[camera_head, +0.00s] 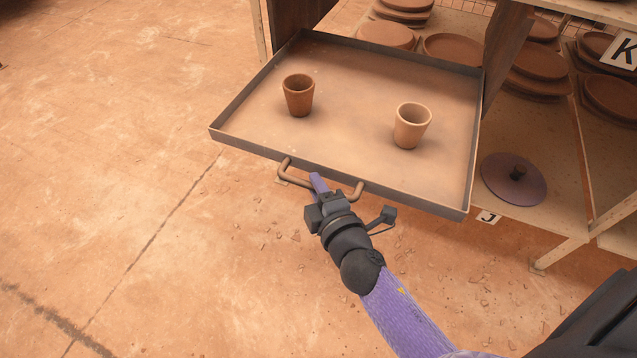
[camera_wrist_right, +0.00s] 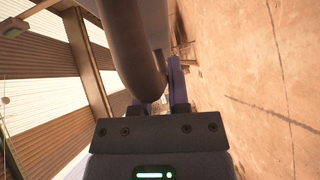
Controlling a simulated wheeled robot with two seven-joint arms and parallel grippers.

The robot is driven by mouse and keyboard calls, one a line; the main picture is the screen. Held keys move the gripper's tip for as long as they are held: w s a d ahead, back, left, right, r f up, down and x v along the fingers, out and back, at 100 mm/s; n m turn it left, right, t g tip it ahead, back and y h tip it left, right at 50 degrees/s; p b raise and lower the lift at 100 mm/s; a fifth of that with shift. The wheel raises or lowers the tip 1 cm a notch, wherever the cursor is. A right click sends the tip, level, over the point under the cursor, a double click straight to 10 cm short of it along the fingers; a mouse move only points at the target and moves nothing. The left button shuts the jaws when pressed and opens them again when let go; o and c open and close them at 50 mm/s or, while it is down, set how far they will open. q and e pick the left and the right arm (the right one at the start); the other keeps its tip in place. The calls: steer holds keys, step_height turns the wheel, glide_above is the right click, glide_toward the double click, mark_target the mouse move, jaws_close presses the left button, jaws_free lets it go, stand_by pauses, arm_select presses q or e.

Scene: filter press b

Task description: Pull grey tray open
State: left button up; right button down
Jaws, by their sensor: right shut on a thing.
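The grey tray (camera_head: 345,158) is a shallow, dusty metal tray that sticks out well clear of the shelving in the head view. Two clay cups stand upright in it, a darker one (camera_head: 299,95) on the left and a paler one (camera_head: 411,125) on the right. A bar handle (camera_head: 296,181) sits on its front wall. My right gripper (camera_head: 318,184) is at the handle and shut on it. In the right wrist view the handle (camera_wrist_right: 130,45) runs large between the fingers (camera_wrist_right: 160,95). The fingers hide part of the bar. My left gripper is out of view.
Shelving with clay plates (camera_head: 540,60) stands behind and to the right of the tray. The floor (camera_head: 120,200) at left is open, with small crumbs below the tray.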

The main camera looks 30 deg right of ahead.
steer(key=c, duration=0.6)
jaws_free()
arm_select(q)
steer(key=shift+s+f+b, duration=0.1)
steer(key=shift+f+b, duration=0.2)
steer(key=shift+b, duration=0.05)
arm_select(e)
steer(key=s, duration=0.3)
steer(key=s+r, duration=0.1)
steer(key=s, duration=0.5)
steer(key=shift+s+a+r, duration=0.2)
steer(key=shift+s+a, duration=0.15)
steer(key=shift+s, duration=0.05)
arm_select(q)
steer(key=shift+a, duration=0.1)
